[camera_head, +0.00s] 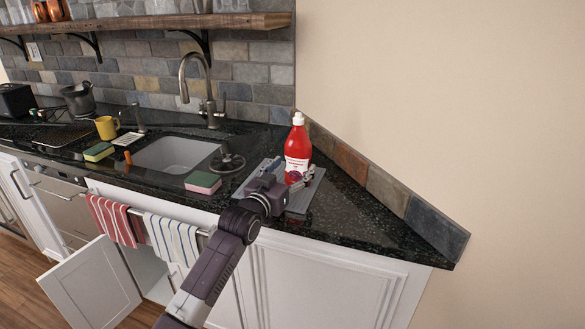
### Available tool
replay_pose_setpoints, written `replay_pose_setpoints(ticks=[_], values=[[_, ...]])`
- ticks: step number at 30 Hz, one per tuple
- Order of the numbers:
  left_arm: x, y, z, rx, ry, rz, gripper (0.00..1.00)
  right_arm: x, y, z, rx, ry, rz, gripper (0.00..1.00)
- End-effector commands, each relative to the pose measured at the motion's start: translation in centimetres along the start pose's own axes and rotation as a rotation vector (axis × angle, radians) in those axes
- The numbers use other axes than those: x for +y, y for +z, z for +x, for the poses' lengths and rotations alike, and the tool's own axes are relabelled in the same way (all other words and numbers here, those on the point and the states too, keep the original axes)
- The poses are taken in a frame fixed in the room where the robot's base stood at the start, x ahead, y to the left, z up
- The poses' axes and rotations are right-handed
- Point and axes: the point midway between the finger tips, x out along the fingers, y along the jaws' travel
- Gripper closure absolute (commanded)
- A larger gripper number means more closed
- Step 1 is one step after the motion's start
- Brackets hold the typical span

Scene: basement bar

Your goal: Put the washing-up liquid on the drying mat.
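The washing-up liquid is a red bottle (298,140) with a white cap and a white label. It stands upright at the back of the grey drying mat (300,205), on the counter to the right of the sink. My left gripper (290,170) reaches over the mat from the front. Its fingers are spread apart, one at each side of the bottle's lower part; I see no clear grip on it. The gripper hides part of the mat and the bottle's base. My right gripper is not in view.
A green and pink sponge (203,182) and a dark round-based object (227,160) are left of the mat, by the sink (175,154) and tap (208,95). A yellow mug (106,127) stands farther left. A stone upstand (385,187) edges the counter at right. A cupboard door (92,283) hangs open below.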

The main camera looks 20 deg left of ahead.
Motion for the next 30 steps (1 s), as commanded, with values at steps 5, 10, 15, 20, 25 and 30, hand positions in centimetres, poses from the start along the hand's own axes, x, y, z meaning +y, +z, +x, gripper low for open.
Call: replay_pose_setpoints(ticks=[5, 10, 15, 20, 25, 30], values=[[0.0, 0.0, 0.0, 0.0, 0.0, 0.0, 0.3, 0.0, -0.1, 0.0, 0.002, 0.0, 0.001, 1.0], [0.0, -0.4, -0.1, 0.001, 0.0, 0.0, 0.3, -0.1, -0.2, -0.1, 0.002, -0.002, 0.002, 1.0], [0.0, -0.2, -2.0, 0.001, 0.0, 0.001, 0.3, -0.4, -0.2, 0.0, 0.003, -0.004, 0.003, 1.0], [0.0, -0.1, -5.0, -0.001, 0.0, 0.0, 0.3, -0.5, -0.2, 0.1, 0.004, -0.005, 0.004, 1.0], [0.0, -0.2, -8.3, 0.0, 0.0, 0.002, 0.3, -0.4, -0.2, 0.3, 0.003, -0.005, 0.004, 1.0], [0.0, -0.2, -10.7, 0.0, -0.001, 0.0, 0.3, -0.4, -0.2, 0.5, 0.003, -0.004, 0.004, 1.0]])
